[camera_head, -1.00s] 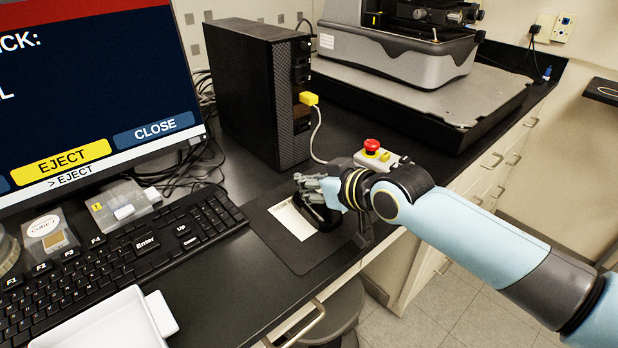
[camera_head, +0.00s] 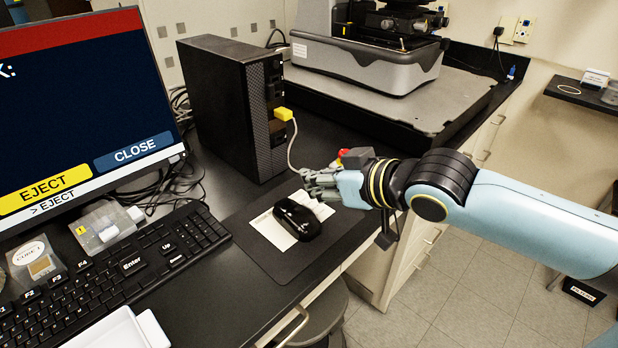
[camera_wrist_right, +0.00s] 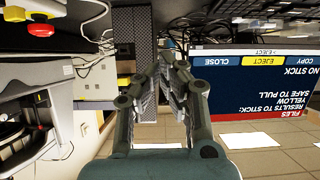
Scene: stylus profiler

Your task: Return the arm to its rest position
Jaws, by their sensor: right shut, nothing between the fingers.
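My right gripper (camera_head: 316,184) is above the back right of the mouse pad, its arm coming in from the right. It is shut with nothing between its fingers. Its fingers also show in the right wrist view (camera_wrist_right: 168,62), where the picture is upside down. The black mouse (camera_head: 297,220) lies on a pale sheet on the dark mouse pad (camera_head: 272,262), apart from the gripper. My left gripper is not in view.
The monitor (camera_head: 80,110) shows EJECT and CLOSE buttons. A black computer tower (camera_head: 225,115) has a yellow stick (camera_head: 284,114) in its front. A keyboard (camera_head: 120,275) is left of the pad. The profiler (camera_head: 370,65) stands behind. Open floor (camera_head: 470,290) is at right.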

